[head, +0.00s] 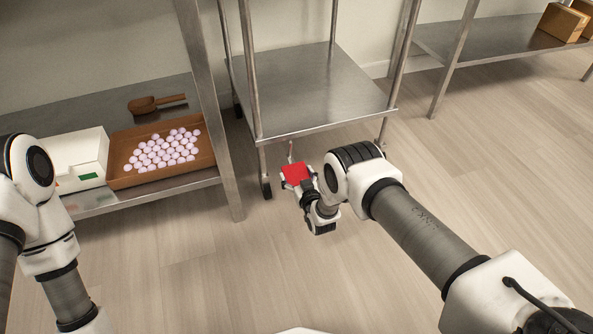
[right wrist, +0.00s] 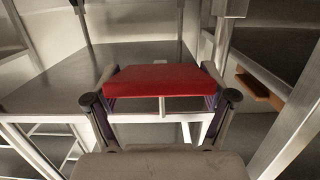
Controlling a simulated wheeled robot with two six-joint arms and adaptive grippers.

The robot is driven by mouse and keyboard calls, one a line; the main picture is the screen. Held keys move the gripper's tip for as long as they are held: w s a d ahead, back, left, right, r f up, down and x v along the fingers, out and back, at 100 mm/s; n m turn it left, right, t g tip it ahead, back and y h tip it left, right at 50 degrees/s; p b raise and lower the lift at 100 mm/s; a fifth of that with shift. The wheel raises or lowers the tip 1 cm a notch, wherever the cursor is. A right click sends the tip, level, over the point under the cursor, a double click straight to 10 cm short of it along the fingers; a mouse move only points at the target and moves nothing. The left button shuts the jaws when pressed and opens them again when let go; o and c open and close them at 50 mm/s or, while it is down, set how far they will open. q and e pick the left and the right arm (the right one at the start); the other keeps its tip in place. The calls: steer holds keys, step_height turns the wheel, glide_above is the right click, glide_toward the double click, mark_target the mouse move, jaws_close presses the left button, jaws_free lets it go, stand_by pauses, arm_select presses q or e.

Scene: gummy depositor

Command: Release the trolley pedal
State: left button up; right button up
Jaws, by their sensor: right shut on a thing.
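The red pedal (head: 297,173) sits low at the front edge of the steel trolley (head: 310,90). In the right wrist view the red pedal (right wrist: 163,80) spans the space between my fingers, with the trolley's shelf (right wrist: 60,80) behind it. My right gripper (head: 299,180) is shut on the pedal, one finger at each side of it. It also shows in the right wrist view (right wrist: 161,100). My left arm is at the left edge of the head view, and its gripper is not in view.
A steel table with a lower shelf stands at the left, holding a tray (head: 115,183) of pale pink sweets, a scoop (head: 157,103) and a white box (head: 80,160). Another steel shelf (head: 480,45) with cardboard boxes (head: 563,22) stands at the back right. The wooden floor in front is clear.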

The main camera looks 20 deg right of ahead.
steer(key=shift+r+g+p, duration=0.6)
steer(key=shift+r+p, duration=0.1)
steer(key=shift+r, duration=0.15)
steer(key=shift+f+b, duration=0.2)
steer(key=shift+b, duration=0.1)
arm_select(q)
step_height(320, 180, up, 2)
steer(key=shift+r, duration=0.1)
arm_select(e)
steer(key=shift+r, duration=0.1)
steer(key=shift+w, duration=0.1)
steer(key=shift+r, duration=0.35)
steer(key=o, duration=1.5)
arm_select(q)
steer(key=shift+r, duration=0.15)
arm_select(e)
steer(key=shift+o, duration=0.2)
